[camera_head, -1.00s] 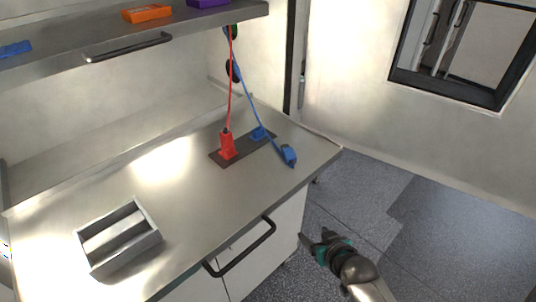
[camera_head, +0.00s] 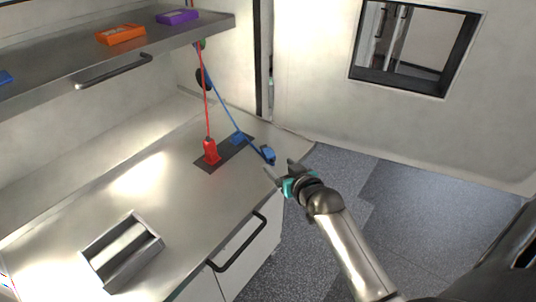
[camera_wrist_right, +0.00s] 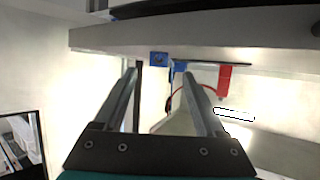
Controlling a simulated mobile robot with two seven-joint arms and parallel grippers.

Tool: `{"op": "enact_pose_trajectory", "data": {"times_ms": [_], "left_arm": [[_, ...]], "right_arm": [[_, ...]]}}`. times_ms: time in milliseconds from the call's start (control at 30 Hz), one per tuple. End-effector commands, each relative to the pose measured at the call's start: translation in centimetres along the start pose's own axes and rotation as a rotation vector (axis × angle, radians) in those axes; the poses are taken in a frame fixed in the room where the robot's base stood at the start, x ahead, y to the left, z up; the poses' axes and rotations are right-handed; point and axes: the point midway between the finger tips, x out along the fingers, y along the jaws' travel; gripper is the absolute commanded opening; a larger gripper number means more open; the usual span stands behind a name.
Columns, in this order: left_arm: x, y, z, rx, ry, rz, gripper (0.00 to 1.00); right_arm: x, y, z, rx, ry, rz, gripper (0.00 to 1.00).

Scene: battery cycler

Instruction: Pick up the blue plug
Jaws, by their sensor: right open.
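The blue plug (camera_head: 268,154) lies on the metal countertop near its right end, with a blue cable running up to the wall. My right gripper (camera_head: 281,169) is open and empty, just right of and in front of the plug at the counter's edge. In the right wrist view the blue plug (camera_wrist_right: 159,58) shows beyond and between the two open fingers (camera_wrist_right: 160,85), apart from them. My left gripper is not in view.
A dark strip (camera_head: 226,158) beside the plug carries a red plug (camera_head: 210,151) and a blue piece (camera_head: 237,138). A metal tray (camera_head: 122,250) stands front left. A handle (camera_head: 240,243) juts from the counter front. A shelf (camera_head: 130,50) overhangs the back left.

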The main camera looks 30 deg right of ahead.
Motion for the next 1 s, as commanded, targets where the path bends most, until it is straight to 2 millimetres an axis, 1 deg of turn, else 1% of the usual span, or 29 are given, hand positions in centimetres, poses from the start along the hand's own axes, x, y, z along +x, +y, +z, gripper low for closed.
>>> {"op": "enact_pose_trajectory", "data": {"times_ms": [33,100,367,433,633,733,833,1000], "left_arm": [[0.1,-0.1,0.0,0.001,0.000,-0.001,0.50],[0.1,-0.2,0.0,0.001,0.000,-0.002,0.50],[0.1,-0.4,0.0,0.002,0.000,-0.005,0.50],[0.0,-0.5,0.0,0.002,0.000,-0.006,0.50],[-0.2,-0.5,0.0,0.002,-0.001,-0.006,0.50],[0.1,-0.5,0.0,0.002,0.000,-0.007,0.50],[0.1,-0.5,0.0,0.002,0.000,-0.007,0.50],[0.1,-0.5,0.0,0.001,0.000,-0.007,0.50]], "right_arm": [[0.7,0.0,0.0,0.001,0.001,0.000,0.72],[1.4,0.0,0.0,0.001,0.000,0.000,0.72],[2.5,0.0,-0.2,0.000,0.001,0.000,0.72],[3.0,0.1,-0.3,0.001,0.000,0.000,0.72],[5.4,0.2,-1.0,0.001,0.000,0.000,0.72],[6.5,0.2,-0.8,0.001,0.000,0.000,0.72],[7.1,0.3,-0.8,0.001,0.000,0.000,0.72],[7.4,0.3,-0.8,0.001,0.000,0.000,0.72]]}}
